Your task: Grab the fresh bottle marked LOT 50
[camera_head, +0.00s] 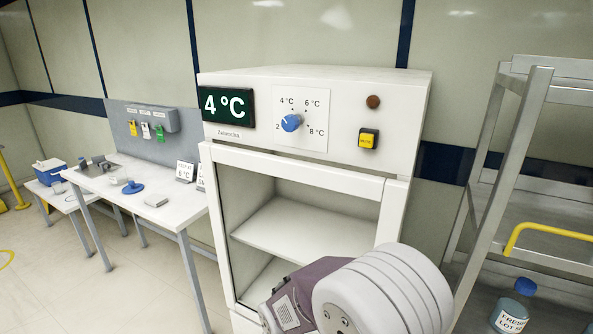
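A bottle with a blue cap (513,304) stands upright on the lower shelf of the metal rack at the right. Its white label reads FRESH and LOT; the number is too small to read for sure. Its base is at the bottom edge of the view. A sliver of another blue item (589,326) shows at the right edge; no label on it can be read. A link of my own arm fills the bottom middle, left of the bottle and apart from it in the picture. Neither gripper's fingers are in view.
A white cabinet (245,158) showing 4 °C has an open front and empty visible shelves. The rack (527,135) has metal posts and a yellow bar (548,231) above the bottle. A white table (150,207) with small items stands at left. Floor at lower left is clear.

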